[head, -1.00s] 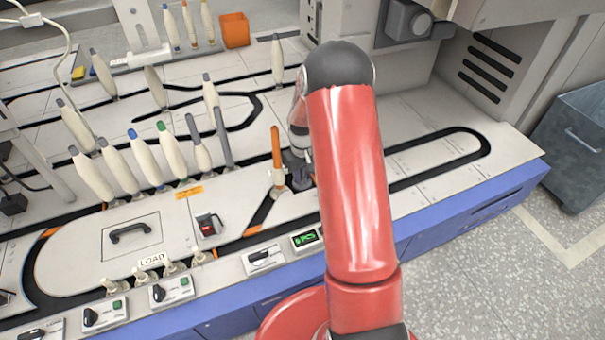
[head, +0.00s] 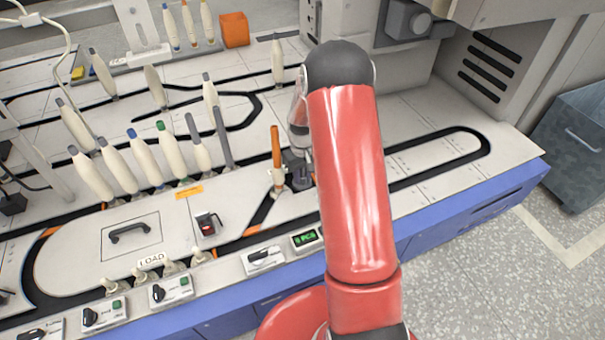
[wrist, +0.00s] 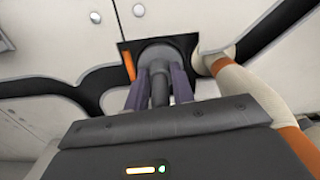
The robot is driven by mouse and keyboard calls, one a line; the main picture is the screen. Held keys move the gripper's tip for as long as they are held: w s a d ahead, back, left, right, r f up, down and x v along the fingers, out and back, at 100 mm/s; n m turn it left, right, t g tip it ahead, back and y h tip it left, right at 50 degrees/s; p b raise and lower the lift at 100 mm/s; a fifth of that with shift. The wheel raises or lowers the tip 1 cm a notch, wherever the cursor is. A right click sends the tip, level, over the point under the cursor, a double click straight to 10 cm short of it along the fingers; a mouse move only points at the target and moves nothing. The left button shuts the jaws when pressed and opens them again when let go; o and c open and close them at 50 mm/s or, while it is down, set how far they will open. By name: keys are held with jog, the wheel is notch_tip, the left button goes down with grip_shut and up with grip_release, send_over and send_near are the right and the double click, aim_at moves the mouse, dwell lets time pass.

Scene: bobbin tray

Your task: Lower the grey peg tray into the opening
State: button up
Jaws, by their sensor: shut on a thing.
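The grey peg tray shows in the wrist view as a round grey base (wrist: 161,52) with a dark peg (wrist: 158,90). My gripper (wrist: 159,72) is shut on the peg, one finger on each side. The base lies over the dark square opening (wrist: 190,42), roughly centred from this angle. I cannot tell whether the base is above the rim or partly inside. In the head view, my gripper (head: 299,160) is largely hidden by my red arm, and only part of the grey tray (head: 300,181) shows beside it.
An upright orange-and-cream bobbin (head: 277,160) stands close to the left of my gripper; its cream body (wrist: 235,80) is near the right finger in the wrist view. Several bobbins stand further left. A hatch with a black handle (head: 129,232) and switch boxes (head: 171,290) lie in front.

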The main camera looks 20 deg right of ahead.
jog(key=shift+f+b, duration=0.45)
jog(key=shift+f, duration=0.2)
jog(key=o, duration=0.7)
jog(key=shift+r, duration=0.2)
jog(key=shift+r+p, duration=3.55)
jog(key=shift+r, duration=1.85)
